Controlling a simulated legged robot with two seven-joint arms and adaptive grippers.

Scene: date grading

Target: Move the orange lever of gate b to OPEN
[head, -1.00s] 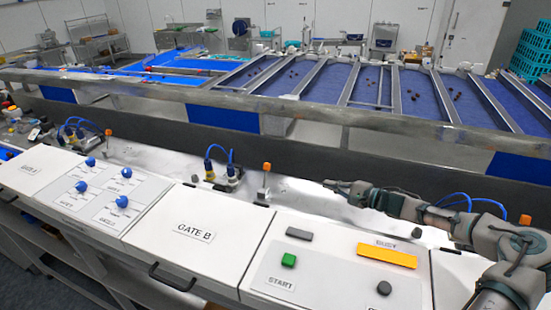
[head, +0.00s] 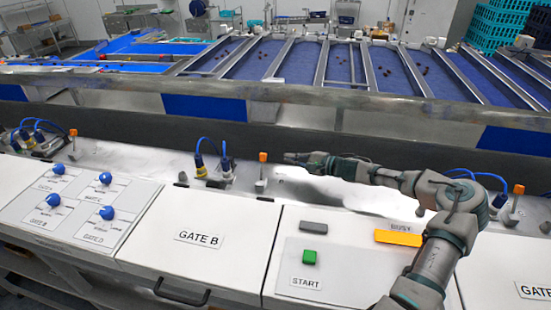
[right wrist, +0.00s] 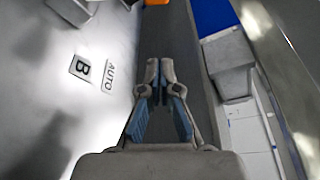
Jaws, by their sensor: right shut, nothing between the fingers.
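The orange-topped lever (head: 263,157) behind the white GATE B panel (head: 200,215) stands roughly upright on a grey stem. My right gripper (head: 290,158) reaches in from the right over the metal shelf, its tips just right of the lever's orange top and apart from it. In the right wrist view the fingers (right wrist: 153,68) are shut with nothing between them. An orange piece (right wrist: 157,2) shows at the top edge, ahead of the fingertips. Labels reading B (right wrist: 82,68) and AUTO (right wrist: 108,76) lie left of the fingers. No OPEN label is readable. My left gripper is out of view.
Blue cables with yellow-collared plugs (head: 199,165) stand left of the lever. Other orange-topped levers stand far left (head: 73,132) and at right (head: 519,189). A green START button (head: 309,257) and blue knobs (head: 105,178) sit on the front panels. A long rail (head: 330,97) runs behind.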

